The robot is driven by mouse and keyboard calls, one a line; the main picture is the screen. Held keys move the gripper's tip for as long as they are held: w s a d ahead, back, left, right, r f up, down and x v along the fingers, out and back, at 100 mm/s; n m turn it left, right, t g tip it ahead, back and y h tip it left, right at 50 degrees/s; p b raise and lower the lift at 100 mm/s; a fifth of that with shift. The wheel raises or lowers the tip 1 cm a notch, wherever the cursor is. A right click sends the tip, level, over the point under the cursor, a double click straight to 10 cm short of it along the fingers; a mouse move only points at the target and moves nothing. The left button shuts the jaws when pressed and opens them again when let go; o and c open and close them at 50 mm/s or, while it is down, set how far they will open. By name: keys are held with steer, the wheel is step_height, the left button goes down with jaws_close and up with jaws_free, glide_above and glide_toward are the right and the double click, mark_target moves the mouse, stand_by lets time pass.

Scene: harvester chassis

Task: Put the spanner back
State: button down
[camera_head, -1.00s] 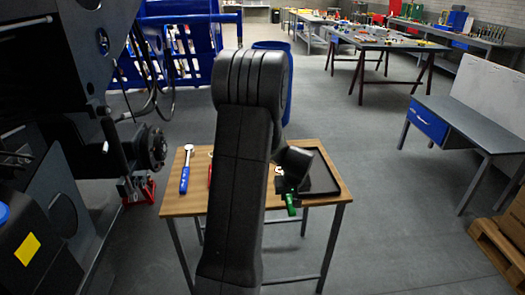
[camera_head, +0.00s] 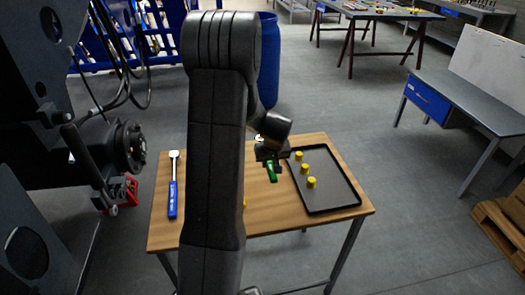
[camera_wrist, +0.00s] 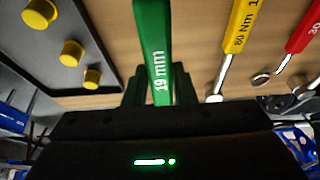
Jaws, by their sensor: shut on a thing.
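A green spanner handle marked "19 mm" (camera_wrist: 153,45) is between the fingers of my gripper (camera_wrist: 153,88) in the wrist view. My gripper is shut on it. The head view shows the green handle (camera_head: 271,172) below my dark gripper (camera_head: 270,153), over the table just left of the black tray. The spanner's jaw end is out of sight. The black tray (camera_head: 336,209) lies on the right of the wooden table and carries three yellow pegs (camera_head: 304,168). The tray is also at the upper left of the wrist view (camera_wrist: 60,92).
A blue-handled wrench (camera_head: 173,195) lies at the left of the table (camera_head: 275,218). The wrist view shows a yellow wrench (camera_wrist: 238,28) and a red one (camera_wrist: 304,32) beside the spanner. My arm hides the table's middle. Dark machinery stands left.

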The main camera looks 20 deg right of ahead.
steer(key=shift+w, duration=0.15)
steer(key=shift+r, duration=0.1)
steer(key=shift+b, duration=0.35)
step_height(320, 180, down, 8)
steer(key=b, duration=0.7)
steer(key=shift+r, duration=0.1)
steer(key=c, duration=1.1)
jaws_free()
steer(key=shift+s, duration=0.2)
